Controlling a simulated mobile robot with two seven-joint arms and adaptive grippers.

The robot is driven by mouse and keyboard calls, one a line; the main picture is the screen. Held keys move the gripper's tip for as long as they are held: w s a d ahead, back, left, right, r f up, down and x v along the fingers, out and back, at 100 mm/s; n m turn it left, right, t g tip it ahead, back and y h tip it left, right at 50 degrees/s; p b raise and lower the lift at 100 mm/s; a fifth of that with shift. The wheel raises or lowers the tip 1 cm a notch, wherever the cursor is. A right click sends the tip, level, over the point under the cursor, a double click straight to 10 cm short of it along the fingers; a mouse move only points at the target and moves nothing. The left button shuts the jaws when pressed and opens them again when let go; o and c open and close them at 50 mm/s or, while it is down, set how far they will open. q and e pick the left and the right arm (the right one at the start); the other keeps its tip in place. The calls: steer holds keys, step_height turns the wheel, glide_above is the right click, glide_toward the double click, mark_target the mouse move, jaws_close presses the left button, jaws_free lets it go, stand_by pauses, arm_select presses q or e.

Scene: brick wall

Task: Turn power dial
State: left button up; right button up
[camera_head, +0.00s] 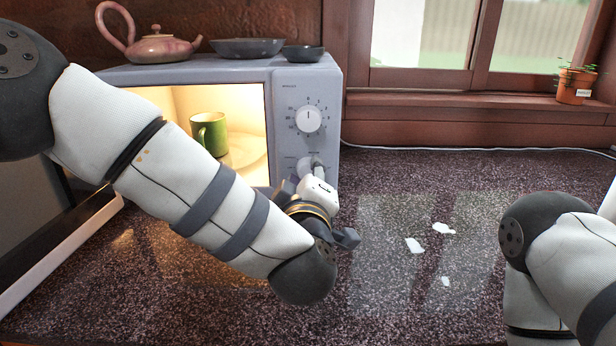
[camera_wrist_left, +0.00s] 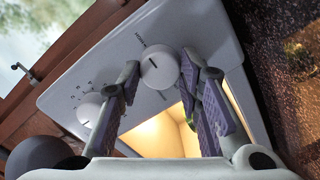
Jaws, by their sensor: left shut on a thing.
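A grey-blue microwave (camera_head: 200,72) stands on the counter with its lit interior showing. Its front panel has two round white dials. The upper dial (camera_head: 308,120), ringed by numbers, is uncovered and also shows in the left wrist view (camera_wrist_left: 90,109). My right gripper is outside the picture; only part of the right arm shows.
A green mug (camera_head: 208,134) stands inside the microwave. A teapot (camera_head: 157,48) and two dark bowls (camera_head: 247,47) sit on top. A potted plant (camera_head: 574,85) stands on the windowsill. The counter (camera_head: 400,200) right of the microwave is clear except for bright patches.

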arm_select(q)
steer(key=shift+r, duration=0.1)
steer(key=o, duration=1.2)
steer(key=s, duration=1.2)
steer(key=shift+a+r, duration=0.2)
steer(key=shift+r, duration=0.2)
